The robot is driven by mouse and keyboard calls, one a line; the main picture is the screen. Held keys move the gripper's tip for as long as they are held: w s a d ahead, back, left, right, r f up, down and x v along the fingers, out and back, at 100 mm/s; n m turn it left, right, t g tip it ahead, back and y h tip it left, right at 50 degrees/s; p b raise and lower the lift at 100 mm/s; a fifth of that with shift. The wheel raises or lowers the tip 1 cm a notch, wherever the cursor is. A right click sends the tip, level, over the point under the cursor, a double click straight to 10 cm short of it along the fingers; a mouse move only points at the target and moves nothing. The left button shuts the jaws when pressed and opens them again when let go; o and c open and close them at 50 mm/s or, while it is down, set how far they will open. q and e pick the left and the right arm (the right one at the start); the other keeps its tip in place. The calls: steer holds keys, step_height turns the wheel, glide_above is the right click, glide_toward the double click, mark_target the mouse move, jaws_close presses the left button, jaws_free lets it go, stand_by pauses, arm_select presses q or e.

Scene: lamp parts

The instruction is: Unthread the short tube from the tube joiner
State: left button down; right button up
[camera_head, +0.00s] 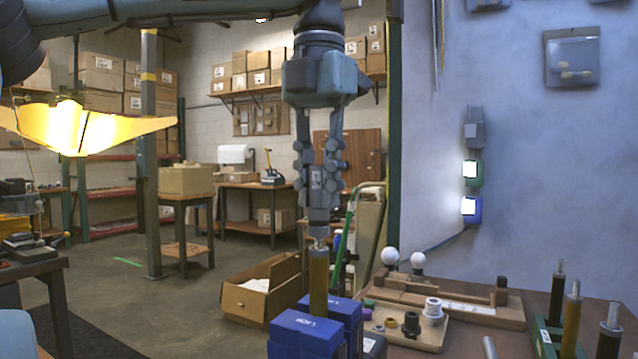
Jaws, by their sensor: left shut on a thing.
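An olive-brown tube (318,285) stands upright between two blue blocks (305,328) at the front centre. A small silver metal piece (318,244) shows at its top end. My left gripper (319,229) points straight down over the tube. Its fingers are shut on the metal piece at the tube's top, and they hide most of that piece. I cannot tell how far the metal piece and tube are threaded together. My right gripper is out of view.
More tubes with metal tips (571,325) stand in a green holder (545,345) at the right. A wooden tray (415,338) holds small ring-like parts, with a wooden rack (450,292) and two white bulbs (390,256) behind it. An open drawer-like box (262,290) lies on the floor.

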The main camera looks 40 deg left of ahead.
arm_select(q)
steer(key=c, duration=1.5)
jaws_free()
